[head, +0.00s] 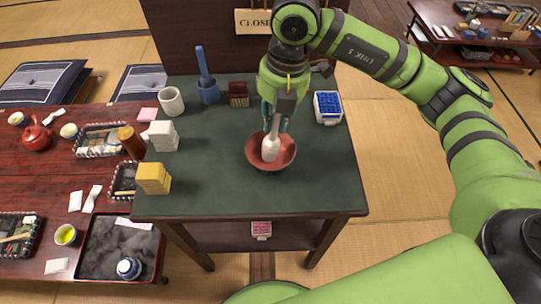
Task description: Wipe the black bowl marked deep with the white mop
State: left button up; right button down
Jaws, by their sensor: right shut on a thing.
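A bowl (287,154) with a reddish-brown inside stands upright on the dark green table top (220,190). Its outer wall is mostly hidden from above, and I see no mark on it. My right gripper (275,122) is above the bowl, shut on the handle of the white mop (270,150). The mop points down and its white head is inside the bowl. Whether the head touches the bowl's bottom I cannot tell. My left gripper is not in view.
A blue container with a blue handle (208,90), a white cup (171,101), a brown brush (238,94), white blocks (163,136), yellow blocks (153,178) and a blue-and-white box (327,107) stand around the bowl. The table's front right is clear.

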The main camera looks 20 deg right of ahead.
jog(key=shift+m, duration=0.5)
jog(key=n+b, duration=0.1)
jog(key=n, duration=0.1)
jog(key=shift+f+n, duration=0.15)
jog(key=shift+n, duration=0.15)
jog(key=n+b, duration=0.1)
jog(key=n, duration=0.2)
jog(key=shift+g, duration=0.3)
jog(key=n+b, duration=0.2)
jog(key=n, duration=0.2)
jog(key=shift+a+n, duration=0.1)
jog(key=shift+n, duration=0.2)
jog(key=n, duration=0.3)
jog(key=shift+n+g+b, duration=0.3)
jog(key=shift+n+g, duration=0.1)
